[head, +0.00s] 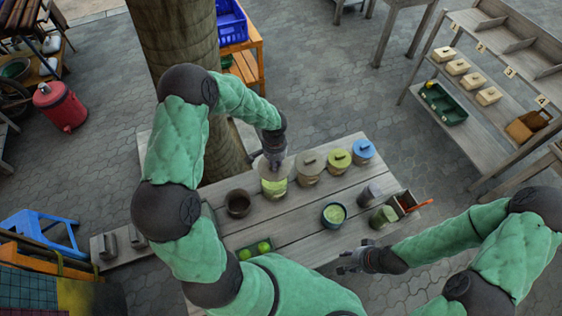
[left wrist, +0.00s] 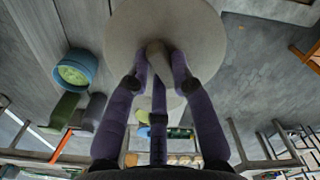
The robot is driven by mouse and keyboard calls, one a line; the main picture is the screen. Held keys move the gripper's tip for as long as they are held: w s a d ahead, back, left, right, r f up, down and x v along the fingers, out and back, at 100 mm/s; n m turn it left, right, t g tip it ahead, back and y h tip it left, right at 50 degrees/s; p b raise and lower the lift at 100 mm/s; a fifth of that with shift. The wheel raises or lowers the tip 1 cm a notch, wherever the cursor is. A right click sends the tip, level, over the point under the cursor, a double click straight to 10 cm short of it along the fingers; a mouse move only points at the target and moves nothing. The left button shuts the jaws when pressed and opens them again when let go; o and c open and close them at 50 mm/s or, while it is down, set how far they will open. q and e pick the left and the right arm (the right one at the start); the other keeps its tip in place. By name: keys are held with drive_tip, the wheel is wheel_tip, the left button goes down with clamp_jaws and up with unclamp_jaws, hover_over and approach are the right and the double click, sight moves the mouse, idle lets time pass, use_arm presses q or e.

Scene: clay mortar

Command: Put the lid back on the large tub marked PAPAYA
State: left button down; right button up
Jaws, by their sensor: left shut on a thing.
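My left gripper (head: 275,155) is shut on the knob of a round beige lid (left wrist: 185,18). In the head view the lid (head: 261,166) is partly hidden by the gripper. It shows over or just behind the mouth of a large pale tub (head: 273,190) with light green contents; I cannot tell whether they touch. The tub's marking is not legible. My right gripper (head: 348,262) is near the table's front right edge, away from the tub; its finger state is unclear.
Lidded tubs stand right of the open one: beige (head: 309,170), yellow-green (head: 338,161) and blue (head: 363,153). A dark pot (head: 238,203) is left; a blue bowl (head: 334,215) with green contents is in front. A tree trunk (head: 176,40) rises behind the table.

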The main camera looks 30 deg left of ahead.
use_arm(q)
drive_tip(key=shift+a+f, duration=0.15)
drive_tip(key=shift+f+b, duration=1.4)
drive_tip(key=shift+f, duration=0.75)
drive_tip(key=shift+f+b, duration=0.9)
drive_tip(key=shift+b, duration=0.05)
drive_tip(key=shift+b, duration=0.35)
drive_tip(key=shift+f+b, duration=0.15)
drive_tip(key=shift+b, duration=0.4)
idle(0.4)
idle(0.4)
drive_tip(key=c, duration=0.5)
unclamp_jaws()
